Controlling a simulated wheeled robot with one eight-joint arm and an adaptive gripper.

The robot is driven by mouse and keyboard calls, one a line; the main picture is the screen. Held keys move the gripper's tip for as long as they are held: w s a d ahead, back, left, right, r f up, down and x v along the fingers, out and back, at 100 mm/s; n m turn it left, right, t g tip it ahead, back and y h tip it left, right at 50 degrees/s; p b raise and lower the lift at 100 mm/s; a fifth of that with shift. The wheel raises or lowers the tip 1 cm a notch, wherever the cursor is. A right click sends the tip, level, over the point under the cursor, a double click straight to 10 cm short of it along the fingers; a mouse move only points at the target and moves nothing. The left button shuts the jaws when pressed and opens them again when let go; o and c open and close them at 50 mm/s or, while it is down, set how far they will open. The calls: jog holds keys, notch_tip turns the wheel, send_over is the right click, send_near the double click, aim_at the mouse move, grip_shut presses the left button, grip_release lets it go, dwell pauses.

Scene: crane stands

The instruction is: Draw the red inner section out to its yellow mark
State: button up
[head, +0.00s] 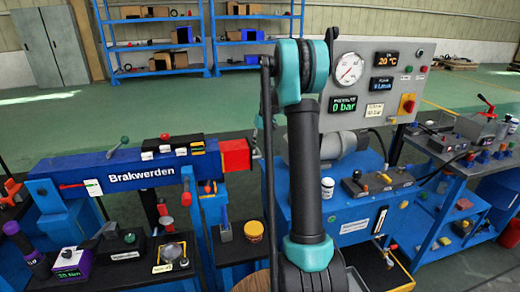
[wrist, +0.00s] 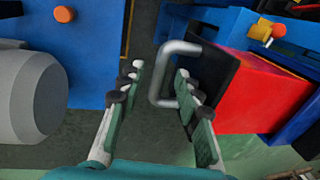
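The red inner section (head: 236,155) sticks a short way out of the right end of the blue beam (head: 110,172) marked "Brakwerden". In the wrist view the red section (wrist: 262,92) has a black end plate (wrist: 216,75) with a grey U-shaped handle (wrist: 157,75). My gripper (wrist: 160,72) is open, with its fingers on either side of the handle's bar and a gap showing on the left. The right finger reaches into the handle's loop; contact is unclear. I cannot make out the yellow mark for certain.
A blue bench with a gauge panel (head: 368,84) stands right of the beam. In the wrist view a grey cylinder (wrist: 28,95) and a blue surface lie left of my fingers.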

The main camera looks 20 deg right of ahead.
notch_tip(320, 180, up, 12)
jog(key=d, duration=0.2)
jog(key=shift+f, duration=0.25)
jog(key=shift+d, duration=0.1)
jog(key=s+a+f+t, duration=0.1)
jog(key=s+a+f, duration=0.2)
jog(key=s, duration=0.9)
jog(key=s+a+f+t+h, duration=0.1)
jog(key=s+a+f, duration=0.2)
jog(key=s+f, duration=0.5)
jog(key=s+a+f+t+h, duration=0.1)
jog(key=s+f, duration=0.5)
jog(key=s, duration=1.2)
jog(key=shift+s+a+f+t, duration=0.15)
jog(key=shift+a+f+t, duration=0.1)
jog(key=shift+a+t, duration=0.55)
jog(key=shift+a, duration=0.15)
